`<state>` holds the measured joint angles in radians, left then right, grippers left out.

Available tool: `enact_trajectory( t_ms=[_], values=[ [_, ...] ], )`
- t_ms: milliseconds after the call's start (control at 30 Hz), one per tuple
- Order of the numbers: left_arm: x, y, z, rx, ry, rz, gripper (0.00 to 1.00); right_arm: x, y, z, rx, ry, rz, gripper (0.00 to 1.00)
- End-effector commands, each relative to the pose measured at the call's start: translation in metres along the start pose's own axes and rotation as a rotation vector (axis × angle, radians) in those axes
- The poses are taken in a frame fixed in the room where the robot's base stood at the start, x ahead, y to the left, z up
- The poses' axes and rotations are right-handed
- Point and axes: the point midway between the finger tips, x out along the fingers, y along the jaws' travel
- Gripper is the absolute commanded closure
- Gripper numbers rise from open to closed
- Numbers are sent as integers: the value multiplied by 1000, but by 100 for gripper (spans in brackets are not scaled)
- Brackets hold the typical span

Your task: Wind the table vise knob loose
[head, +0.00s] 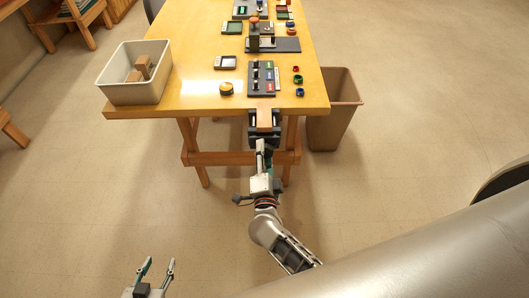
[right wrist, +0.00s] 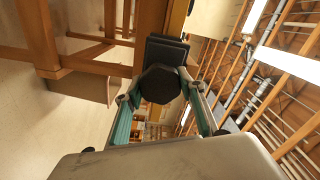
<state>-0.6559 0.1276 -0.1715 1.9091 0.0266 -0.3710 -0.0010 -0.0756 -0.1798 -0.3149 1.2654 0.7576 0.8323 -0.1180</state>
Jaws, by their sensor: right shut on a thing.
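The table vise (head: 253,133) is a dark clamp at the table's front edge, with a tan wooden piece (head: 264,118) at its top. Its knob (right wrist: 160,84) is a black, many-sided disc facing the right wrist camera, in front of the dark vise body (right wrist: 166,50). My right gripper (right wrist: 163,103) has its teal-padded fingers on either side of the knob and is shut on it. In the head view the right gripper (head: 261,146) reaches the vise from the front and hides the knob. My left gripper (head: 156,268) is open and empty, low over the floor, away from the table.
The yellow table (head: 190,70) carries a grey bin (head: 119,96) with wooden blocks, a dark switch panel (head: 259,78), a yellow round button (head: 226,88) and small coloured rings. A brown waste bin (head: 333,115) stands right of the table. The floor in front is clear.

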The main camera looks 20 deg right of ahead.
Motion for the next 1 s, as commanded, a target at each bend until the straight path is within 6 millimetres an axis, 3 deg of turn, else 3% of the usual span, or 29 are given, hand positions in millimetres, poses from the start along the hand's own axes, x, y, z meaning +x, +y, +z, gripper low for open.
enact_trajectory(
  t_ms=[367, 400, 467, 1000],
  values=[
    [1, 1, -3, -3, 4, 0, 60, 0, 0, 1, -6, -3, 0, 83],
    [1, 1, -3, -4, 4, 0, 60, 0, 0, 1, -5, -3, 0, 59],
    [1, 2, -3, -8, 5, 0, 60, 0, 0, 1, -5, -3, 0, 44],
    [0, 2, -1, -7, 1, -1, 60, 0, 0, 0, -2, -1, 0, 44]
  ],
)
